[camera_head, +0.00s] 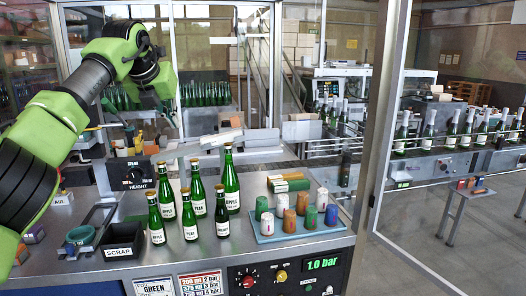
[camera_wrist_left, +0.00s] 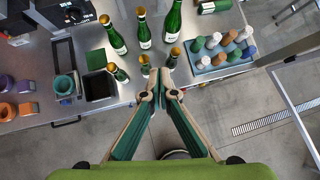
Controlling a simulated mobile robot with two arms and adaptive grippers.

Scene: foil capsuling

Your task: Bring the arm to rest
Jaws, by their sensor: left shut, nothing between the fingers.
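My left arm (camera_head: 75,95) comes in from the left, bends high over the bench and has its wrist raised near the glass. My left gripper (camera_wrist_left: 163,80) shows in the wrist view, its fingertips together, with nothing between them. It appears over the bench's front edge, near the bottles in the picture; its height above them is hard to tell. Several green bottles with white labels, such as the large one (camera_head: 231,185), stand upright on the bench; they also show in the wrist view (camera_wrist_left: 173,25). My right gripper is in neither view.
A blue tray (camera_head: 262,237) holds several coloured capsules. A black SCRAP bin (camera_head: 123,251) and a teal ring (camera_head: 80,235) are at the left. The bench (camera_head: 80,275) has a control panel (camera_head: 290,276) in front. Glass and a metal post (camera_head: 388,110) stand behind and right.

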